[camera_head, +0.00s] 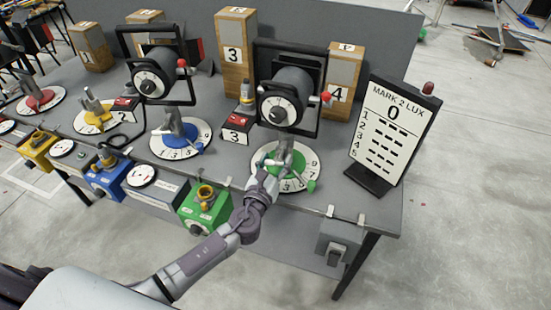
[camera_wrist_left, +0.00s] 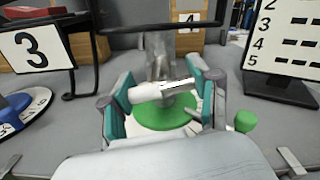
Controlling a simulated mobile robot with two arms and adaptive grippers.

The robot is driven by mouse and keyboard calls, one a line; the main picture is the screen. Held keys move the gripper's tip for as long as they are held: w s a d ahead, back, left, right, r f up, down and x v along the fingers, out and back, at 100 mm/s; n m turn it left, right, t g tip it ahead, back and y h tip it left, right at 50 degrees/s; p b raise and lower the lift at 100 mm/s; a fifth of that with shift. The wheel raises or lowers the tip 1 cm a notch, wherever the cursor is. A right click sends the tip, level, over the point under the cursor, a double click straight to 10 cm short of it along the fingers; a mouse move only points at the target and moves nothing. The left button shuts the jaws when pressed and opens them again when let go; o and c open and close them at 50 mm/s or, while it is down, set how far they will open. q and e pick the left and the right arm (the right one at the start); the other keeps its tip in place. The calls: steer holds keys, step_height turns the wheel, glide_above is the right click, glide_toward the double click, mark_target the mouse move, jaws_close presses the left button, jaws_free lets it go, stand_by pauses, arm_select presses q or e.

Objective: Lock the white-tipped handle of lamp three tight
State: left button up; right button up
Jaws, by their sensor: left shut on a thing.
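Lamp three (camera_head: 282,100) is a black lamp in a square black yoke, on a grey post (camera_head: 284,152) above a green base with a white numbered dial (camera_head: 255,162). In the left wrist view, the white handle (camera_wrist_left: 163,89) lies crosswise in front of the post, just above the green disc (camera_wrist_left: 160,115). My left gripper (camera_head: 272,178) reaches the dial from the front. Its teal-padded fingers, also in the left wrist view (camera_wrist_left: 166,93), are shut on the white handle. In the head view the gripper mostly hides this handle. My right gripper is out of view.
A green-tipped lever (camera_head: 310,186) stands right of the gripper, and a red-tipped knob (camera_head: 326,97) is on the yoke's side. The lux board (camera_head: 390,130) stands at right. The green box (camera_head: 205,210) hangs on the bench front near my forearm. Another lamp (camera_head: 158,75) stands left.

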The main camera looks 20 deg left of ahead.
arm_select(q)
steer(key=shift+f+m, duration=0.1)
steer(key=shift+m, duration=0.2)
steer(key=o, duration=1.2)
steer(key=shift+s, duration=0.1)
steer(key=s, duration=1.2)
steer(key=shift+a, duration=0.2)
steer(key=shift+w, duration=0.1)
